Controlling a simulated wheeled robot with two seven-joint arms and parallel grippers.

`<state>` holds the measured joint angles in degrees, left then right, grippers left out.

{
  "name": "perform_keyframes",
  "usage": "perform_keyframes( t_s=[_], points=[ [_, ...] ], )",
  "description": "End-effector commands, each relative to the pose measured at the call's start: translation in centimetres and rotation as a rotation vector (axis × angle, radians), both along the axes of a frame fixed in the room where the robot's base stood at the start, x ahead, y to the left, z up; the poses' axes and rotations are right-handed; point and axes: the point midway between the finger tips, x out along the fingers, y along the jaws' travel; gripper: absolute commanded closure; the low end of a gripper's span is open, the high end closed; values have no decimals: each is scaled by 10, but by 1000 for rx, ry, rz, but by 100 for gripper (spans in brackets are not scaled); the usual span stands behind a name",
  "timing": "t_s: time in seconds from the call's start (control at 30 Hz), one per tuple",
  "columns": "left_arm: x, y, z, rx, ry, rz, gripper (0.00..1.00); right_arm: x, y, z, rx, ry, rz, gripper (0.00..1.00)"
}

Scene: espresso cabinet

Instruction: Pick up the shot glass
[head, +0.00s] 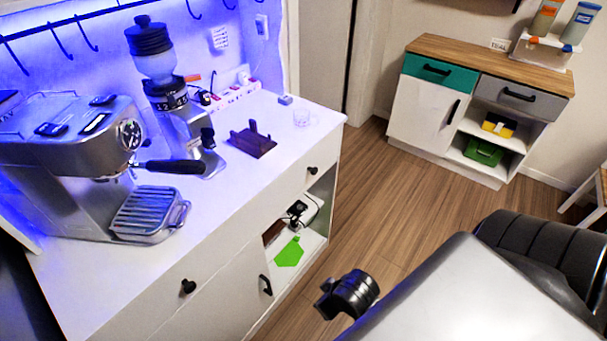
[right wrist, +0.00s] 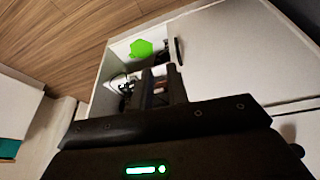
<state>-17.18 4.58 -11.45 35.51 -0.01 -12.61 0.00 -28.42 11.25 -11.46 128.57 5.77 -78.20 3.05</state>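The glass is not visible in the right wrist view. My left gripper is in neither view.
An espresso machine (head: 75,165) and a grinder (head: 178,110) stand on the counter left of the stand. A green item (head: 289,252) lies in the open shelf below. A second cabinet (head: 430,105) stands at the back right, with clear wooden floor (head: 400,200) between.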

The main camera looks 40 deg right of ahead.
Motion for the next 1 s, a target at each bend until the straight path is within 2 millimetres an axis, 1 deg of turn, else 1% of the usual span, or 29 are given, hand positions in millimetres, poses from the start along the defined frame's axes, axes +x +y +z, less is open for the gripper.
perform_keyframes(
  t_s=[0.03,0.1,0.17,0.2,0.27,0.3,0.37,0.4,0.47,0.5,0.57,0.6,0.67,0.7,0.8,0.9,1.0],
  points=[
    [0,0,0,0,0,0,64,19,-8,19,-5,-66,-17,84],
    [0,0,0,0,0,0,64,45,-18,33,0,-147,-60,84],
    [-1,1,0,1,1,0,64,68,-28,42,0,-217,-94,84],
    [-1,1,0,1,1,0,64,84,-35,47,1,-266,-117,84],
    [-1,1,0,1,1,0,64,109,-47,56,1,-342,-154,84],
    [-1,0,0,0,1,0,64,126,-57,62,0,-395,-177,84],
    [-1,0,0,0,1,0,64,152,-73,72,-4,-480,-213,84],
    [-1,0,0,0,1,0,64,170,-85,80,-8,-541,-237,84],
    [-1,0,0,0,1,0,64,194,-104,95,-16,-634,-271,84],
    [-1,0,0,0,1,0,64,211,-118,106,-23,-698,-292,84],
    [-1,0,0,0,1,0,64,234,-140,124,-36,-798,-318,84],
    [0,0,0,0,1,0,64,248,-156,139,-46,-867,-335,84],
    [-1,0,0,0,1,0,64,266,-179,162,-62,-970,-355,84],
    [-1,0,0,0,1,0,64,276,-194,177,-72,-1034,-364,84],
    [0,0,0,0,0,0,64,290,-218,206,-90,-1148,-375,84],
    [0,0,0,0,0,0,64,296,-229,220,-97,-1203,-378,84],
    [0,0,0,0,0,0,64,297,-232,224,-98,-1218,-378,84]
  ],
)
